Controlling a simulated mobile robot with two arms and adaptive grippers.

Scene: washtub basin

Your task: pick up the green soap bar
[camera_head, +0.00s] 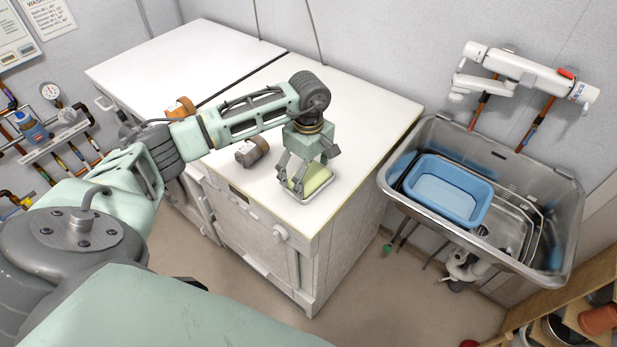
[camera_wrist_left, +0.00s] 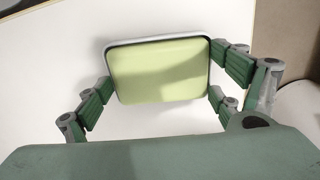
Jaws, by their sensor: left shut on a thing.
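The green soap bar (camera_head: 316,180) is a pale yellow-green rounded block near the front right corner of the white counter top. In the left wrist view the soap bar (camera_wrist_left: 160,70) lies in a shallow tray with a thin grey-white rim (camera_wrist_left: 150,40). My left gripper (camera_head: 304,182) reaches down over it, and its green fingers (camera_wrist_left: 158,88) stand on both sides of the soap and tray. The gripper is shut on the soap bar; I cannot tell whether the tray's rim is also held. My right gripper is not in view.
A brown jar (camera_head: 252,152) lies on the counter left of the gripper, and an orange-brown object (camera_head: 181,108) is farther back. Right of the counter stands a metal sink (camera_head: 560,215) with a blue tub (camera_head: 448,190) inside. The counter's back right is clear.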

